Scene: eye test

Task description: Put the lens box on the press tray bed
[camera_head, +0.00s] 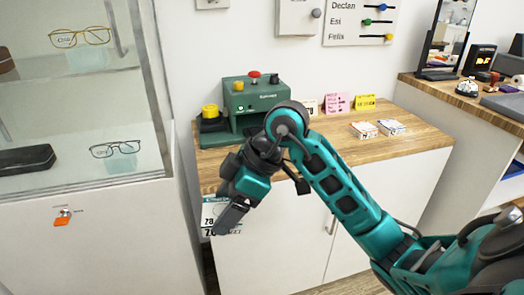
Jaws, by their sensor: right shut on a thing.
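My right gripper (231,216) hangs in front of the white cabinet, below the wooden counter's front edge. It is shut on a white and teal box with dark print (208,213), which I take as the lens box. The gripper covers part of this box. A green press (239,112) with a red knob on top and a yellow knob (210,111) at its left stands on the counter, behind and above the gripper. My right arm hides its right lower part, and I cannot clearly make out its tray bed. My left gripper is out of view.
Two small boxes (363,130) (391,127) lie on the counter (420,137), with bare wood around them. Pink (338,103) and yellow (365,102) cards stand behind. A glass case with glasses (115,149) stands left. A side counter at right holds a mirror (447,35) and a bell (467,87).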

